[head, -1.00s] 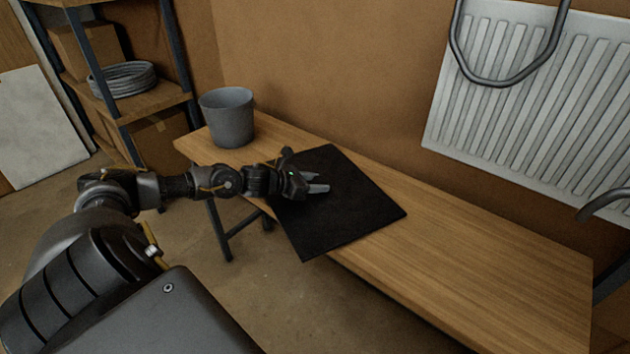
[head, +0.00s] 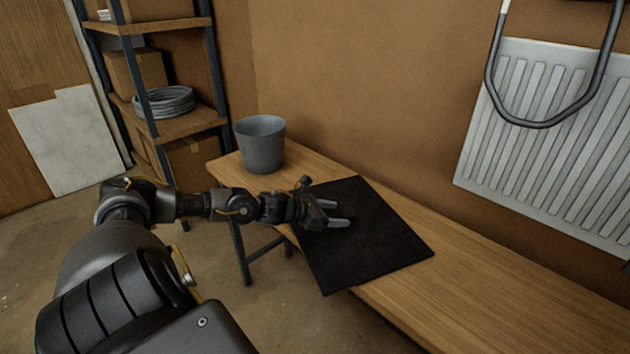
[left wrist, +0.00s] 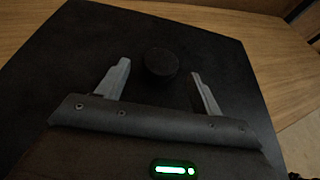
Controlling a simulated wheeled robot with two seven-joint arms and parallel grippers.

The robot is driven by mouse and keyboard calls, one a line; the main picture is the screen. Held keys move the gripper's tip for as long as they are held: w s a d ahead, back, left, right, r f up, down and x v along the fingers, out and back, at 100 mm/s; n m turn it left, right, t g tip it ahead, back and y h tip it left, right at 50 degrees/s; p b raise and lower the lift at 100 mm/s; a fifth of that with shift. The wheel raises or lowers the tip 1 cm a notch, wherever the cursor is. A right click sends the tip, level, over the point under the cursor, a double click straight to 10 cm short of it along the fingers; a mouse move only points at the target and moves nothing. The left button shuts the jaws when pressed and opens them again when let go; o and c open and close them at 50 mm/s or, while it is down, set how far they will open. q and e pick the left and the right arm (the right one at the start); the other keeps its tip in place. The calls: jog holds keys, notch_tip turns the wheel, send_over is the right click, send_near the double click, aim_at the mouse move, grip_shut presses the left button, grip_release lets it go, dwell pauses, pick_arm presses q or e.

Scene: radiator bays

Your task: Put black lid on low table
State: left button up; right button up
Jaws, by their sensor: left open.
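The black lid (head: 385,242) is a flat square plate lying on the low wooden table (head: 470,290), with its near corner sticking out past the table's front edge. In the left wrist view a round dark knob (left wrist: 161,63) stands on the lid (left wrist: 215,60). My left gripper (head: 341,213) is over the left part of the lid, with its fingers open. In the left wrist view the knob is between and slightly beyond the two fingertips (left wrist: 158,82), apart from both. My right gripper is in neither view.
A grey bucket (head: 261,147) stands at the table's far left end. A metal shelf (head: 178,126) with a coiled hose (head: 163,102) and boxes is behind. A white radiator (head: 550,150) with a bent pipe is on the wall. The table's right part is clear.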

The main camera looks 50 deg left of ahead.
pick_arm(q)
jog(key=v, duration=0.8)
jog(key=shift+s, duration=0.1)
jog(key=shift+s+a+r, duration=0.2)
jog(key=shift+s, duration=0.15)
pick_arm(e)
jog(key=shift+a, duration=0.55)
pick_arm(q)
jog(key=shift+r, duration=0.1)
